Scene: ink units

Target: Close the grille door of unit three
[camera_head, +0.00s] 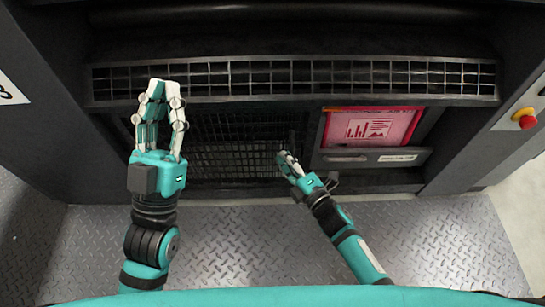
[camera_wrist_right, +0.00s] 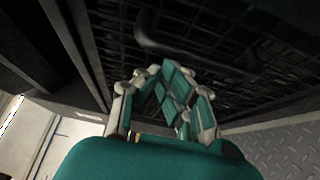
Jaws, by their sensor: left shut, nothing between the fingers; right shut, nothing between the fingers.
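The dark mesh grille door (camera_head: 232,158) fills the lower left part of the unit's front in the head view. How far it stands from its frame I cannot tell. My right gripper (camera_head: 284,157) is shut and empty in front of the mesh near its right side. In the right wrist view its fingers (camera_wrist_right: 160,72) meet close below a dark bar handle (camera_wrist_right: 190,48) on the mesh; contact is not clear. My left gripper (camera_head: 164,90) is shut and empty, pointing up in front of the mesh's left part and hiding some of it.
A horizontal grille strip (camera_head: 290,80) crosses the unit above the mesh. A red panel with charts (camera_head: 371,127) and a drawer-like front (camera_head: 370,158) are at right. A red button on yellow (camera_head: 526,119) is on the right side panel. The metal plate floor (camera_head: 245,245) in front is clear.

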